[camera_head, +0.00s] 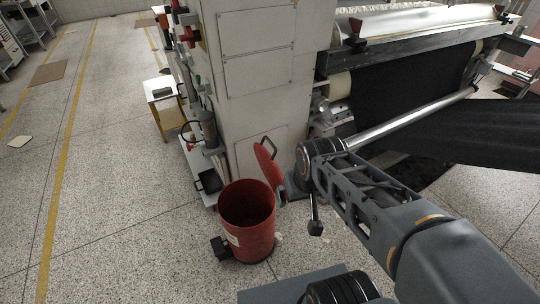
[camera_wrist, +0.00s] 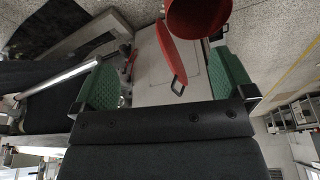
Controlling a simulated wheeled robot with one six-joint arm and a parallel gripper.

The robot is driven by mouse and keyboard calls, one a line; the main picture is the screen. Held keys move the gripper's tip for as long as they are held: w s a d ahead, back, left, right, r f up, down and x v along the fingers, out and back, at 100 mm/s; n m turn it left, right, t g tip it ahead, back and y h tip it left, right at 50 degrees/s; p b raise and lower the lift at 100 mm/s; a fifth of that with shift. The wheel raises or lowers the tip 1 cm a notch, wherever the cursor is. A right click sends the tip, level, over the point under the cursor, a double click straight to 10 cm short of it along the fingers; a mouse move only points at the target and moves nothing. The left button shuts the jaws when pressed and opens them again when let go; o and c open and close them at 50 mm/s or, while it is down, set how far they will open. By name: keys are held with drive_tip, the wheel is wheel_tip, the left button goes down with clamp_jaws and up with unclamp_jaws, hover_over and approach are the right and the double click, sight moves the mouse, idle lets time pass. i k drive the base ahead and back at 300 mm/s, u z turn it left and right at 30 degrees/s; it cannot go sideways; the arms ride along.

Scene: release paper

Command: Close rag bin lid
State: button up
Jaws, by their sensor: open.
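The red rag bin (camera_head: 240,246) stands upright on the speckled floor beside the pale machine column. Its round mouth is uncovered. My gripper is open and empty, near the lid's right side in the head view. Contact with the lid cannot be told.
A black pedal (camera_head: 221,247) sticks out at the bin's front left. The machine column (camera_head: 257,90) rises just behind the lid. A roller with black cloth (camera_head: 405,100) is at the right. The floor at the left is mostly clear, with yellow lines.

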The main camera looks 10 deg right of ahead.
sight(272, 174)
drive_tip(key=k, duration=0.6)
drive_tip(key=z, duration=0.05)
drive_tip(key=i, duration=1.1)
drive_tip(key=u, duration=0.8)
